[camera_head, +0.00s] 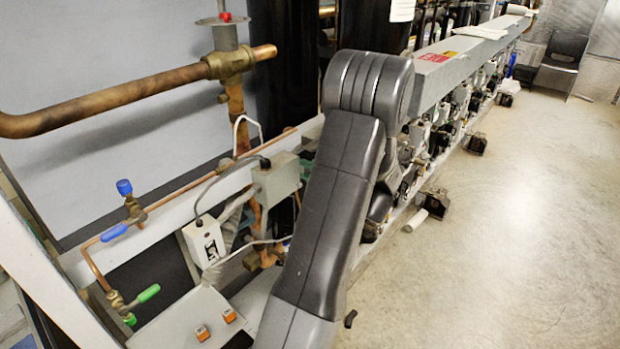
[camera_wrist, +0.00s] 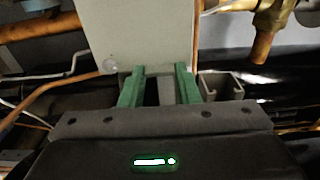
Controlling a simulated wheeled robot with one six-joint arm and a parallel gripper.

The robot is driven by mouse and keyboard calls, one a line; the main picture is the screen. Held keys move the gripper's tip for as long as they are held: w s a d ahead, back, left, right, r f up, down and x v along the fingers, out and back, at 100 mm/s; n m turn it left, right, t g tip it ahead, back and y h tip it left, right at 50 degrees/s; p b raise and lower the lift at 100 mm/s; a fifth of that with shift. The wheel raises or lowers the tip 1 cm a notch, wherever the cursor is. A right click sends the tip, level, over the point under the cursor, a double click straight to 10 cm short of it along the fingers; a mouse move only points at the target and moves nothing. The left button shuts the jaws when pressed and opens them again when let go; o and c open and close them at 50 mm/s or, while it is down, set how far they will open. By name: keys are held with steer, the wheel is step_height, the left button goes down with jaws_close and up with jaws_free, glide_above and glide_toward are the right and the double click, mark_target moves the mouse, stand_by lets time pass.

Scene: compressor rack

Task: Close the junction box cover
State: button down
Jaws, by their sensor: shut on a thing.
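The junction box (camera_head: 277,180) is a grey box on the rack frame, left of my arm in the head view. In the wrist view a flat pale grey panel, the junction box cover (camera_wrist: 138,34), fills the upper middle, with a round spot near its lower left corner. My gripper (camera_wrist: 161,70) has two green fingers with a gap between them. The fingertips meet the panel's lower edge and are shut on it. The exact contact is hard to see in the dark picture. In the head view my arm hides most of the gripper.
Copper pipes and a brass valve (camera_head: 230,62) stand above and left of the box. A small white box (camera_head: 204,241) with cables sits lower left. A long grey duct (camera_head: 450,66) runs back along the rack. The floor (camera_head: 500,240) to the right is mostly clear.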

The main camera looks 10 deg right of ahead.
steer(key=shift+w, duration=0.1)
steer(key=c, duration=1.1)
jaws_free()
steer(key=shift+w, duration=0.1)
steer(key=b+v, duration=0.2)
steer(key=v, duration=1.2)
steer(key=shift+b, duration=0.3)
steer(key=shift+w+a, duration=0.1)
steer(key=p+x, duration=0.3)
steer(key=x, duration=1)
steer(key=shift+w+a+r+p, duration=0.1)
steer(key=shift+a+p, duration=0.1)
steer(key=shift+p, duration=0.2)
